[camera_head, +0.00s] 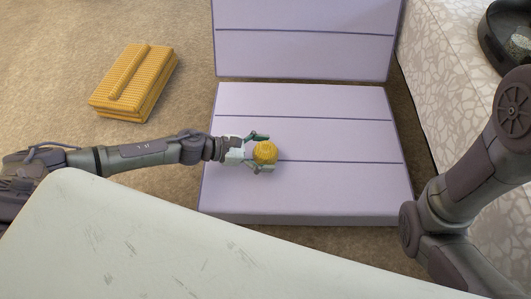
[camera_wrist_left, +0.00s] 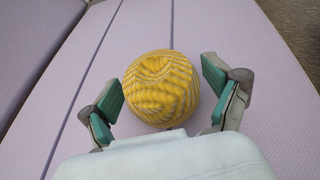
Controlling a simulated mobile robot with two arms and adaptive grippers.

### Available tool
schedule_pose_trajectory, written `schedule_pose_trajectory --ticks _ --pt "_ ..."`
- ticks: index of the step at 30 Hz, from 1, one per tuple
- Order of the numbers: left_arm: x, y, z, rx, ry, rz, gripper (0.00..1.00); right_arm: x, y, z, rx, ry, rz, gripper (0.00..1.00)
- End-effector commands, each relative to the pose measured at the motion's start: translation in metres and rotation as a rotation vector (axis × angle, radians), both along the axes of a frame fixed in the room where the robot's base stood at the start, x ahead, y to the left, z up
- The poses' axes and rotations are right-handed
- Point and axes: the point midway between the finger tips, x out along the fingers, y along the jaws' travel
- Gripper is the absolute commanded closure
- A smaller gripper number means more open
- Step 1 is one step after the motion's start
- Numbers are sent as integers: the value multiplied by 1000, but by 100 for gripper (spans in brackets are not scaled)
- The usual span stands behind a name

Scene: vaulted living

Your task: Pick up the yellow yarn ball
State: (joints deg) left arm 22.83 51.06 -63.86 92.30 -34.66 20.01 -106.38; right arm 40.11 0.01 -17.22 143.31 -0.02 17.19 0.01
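The yellow yarn ball (camera_head: 265,152) rests on the flat lilac seat cushion (camera_head: 340,185), near its left-middle part. My left gripper (camera_head: 262,152) reaches in from the left, with its green-padded fingers on either side of the ball. In the left wrist view the ball (camera_wrist_left: 161,88) sits between the two open fingers (camera_wrist_left: 163,100), with a gap showing on both sides. The left gripper is open and does not hold the ball. My right arm shows at the right edge of the head view, but its gripper is out of the picture.
A lilac backrest (camera_head: 305,50) rises behind the seat. A folded yellow ribbed bundle (camera_head: 135,82) lies on the carpet at the upper left. A pale patterned surface (camera_head: 455,75) with a dark bowl (camera_head: 500,45) is at the right. A white surface (camera_head: 180,240) fills the front.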

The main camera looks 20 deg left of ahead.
Motion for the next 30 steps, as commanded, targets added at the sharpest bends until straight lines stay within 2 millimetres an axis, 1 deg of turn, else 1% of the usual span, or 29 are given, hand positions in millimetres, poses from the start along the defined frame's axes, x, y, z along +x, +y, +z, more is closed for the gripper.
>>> schedule_pose_trajectory --ticks 1,6,8,15,20,25,29,30 --pt "0 0 0 0 0 0 27 0 0 0 0 0 0 60" --pt "0 0 0 0 0 0 55 0 0 0 0 0 0 60" --pt "0 0 0 0 0 0 64 0 0 0 0 0 0 60" --pt "0 0 1 0 0 0 64 0 0 1 0 0 0 60" --pt "0 0 9 -1 0 0 64 0 0 8 0 1 0 60" --pt "0 0 28 0 -1 0 64 1 0 25 0 1 0 60" --pt "0 0 51 0 -2 -1 64 0 0 43 2 -3 1 60" --pt "-12 5 52 0 6 0 64 8 -1 40 3 20 1 60"
